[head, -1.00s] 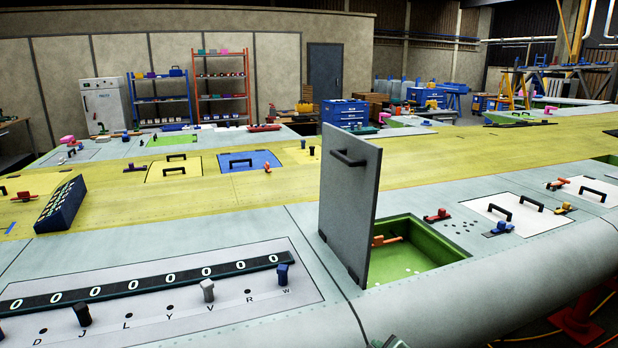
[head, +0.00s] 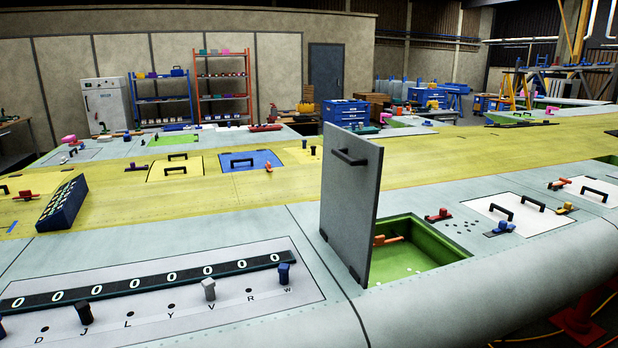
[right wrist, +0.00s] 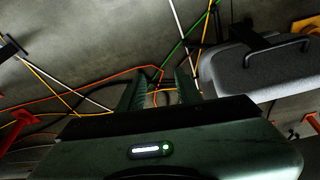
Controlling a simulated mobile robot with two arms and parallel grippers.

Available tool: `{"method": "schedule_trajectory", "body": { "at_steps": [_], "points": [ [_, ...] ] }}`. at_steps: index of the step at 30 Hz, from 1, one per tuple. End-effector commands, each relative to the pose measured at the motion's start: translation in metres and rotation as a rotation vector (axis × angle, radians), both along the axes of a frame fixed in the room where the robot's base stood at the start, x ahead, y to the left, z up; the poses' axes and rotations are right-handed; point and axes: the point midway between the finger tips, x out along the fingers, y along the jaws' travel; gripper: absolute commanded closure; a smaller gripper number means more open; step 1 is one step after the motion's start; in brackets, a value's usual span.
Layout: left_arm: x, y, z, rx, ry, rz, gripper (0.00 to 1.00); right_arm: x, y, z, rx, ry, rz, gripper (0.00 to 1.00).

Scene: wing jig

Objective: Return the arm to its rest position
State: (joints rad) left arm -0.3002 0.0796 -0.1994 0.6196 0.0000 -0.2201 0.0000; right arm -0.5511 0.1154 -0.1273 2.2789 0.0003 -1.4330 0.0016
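My right gripper (right wrist: 160,88) shows in the right wrist view, with its two dark green fingers apart and nothing visible between them. It hangs over the floor, where several cables run. Neither of my grippers shows in the head view now. A grey hatch lid (head: 348,205) with a black handle stands upright beside a green-lined open bay (head: 430,250) in the wing surface. An orange-handled item (head: 388,240) is inside the bay. In the right wrist view, a grey body with a black handle (right wrist: 262,48) is at the right.
A panel with a row of zeros (head: 150,284) and several pegs lies at the front left. A dark blue box (head: 62,203) stands on the yellow strip. A white panel (head: 517,212) with black handles lies right of the bay. Red stands (right wrist: 22,122) rise from the floor.

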Motion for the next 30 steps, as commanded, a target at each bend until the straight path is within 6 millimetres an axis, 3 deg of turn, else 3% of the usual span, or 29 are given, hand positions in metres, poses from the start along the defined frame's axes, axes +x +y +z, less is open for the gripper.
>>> {"method": "schedule_trajectory", "body": {
  "at_steps": [8, 13, 18, 21, 25, 30],
  "points": [
    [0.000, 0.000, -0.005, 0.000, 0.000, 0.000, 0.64, 0.000, 0.002, -0.100, -0.003, 0.044, 0.007, 0.65],
    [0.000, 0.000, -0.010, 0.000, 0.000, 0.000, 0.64, -0.020, 0.000, -0.192, -0.007, 0.083, 0.015, 0.65],
    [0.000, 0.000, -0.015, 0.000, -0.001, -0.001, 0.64, -0.066, -0.007, -0.282, -0.011, 0.125, 0.024, 0.65],
    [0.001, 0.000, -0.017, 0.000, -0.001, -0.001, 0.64, -0.101, -0.013, -0.325, -0.015, 0.148, 0.030, 0.65],
    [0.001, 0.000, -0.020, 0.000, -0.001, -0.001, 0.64, -0.147, -0.021, -0.362, -0.019, 0.172, 0.036, 0.65],
    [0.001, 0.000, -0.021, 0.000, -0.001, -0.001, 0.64, -0.185, -0.029, -0.383, -0.021, 0.188, 0.041, 0.65]
  ]
}}
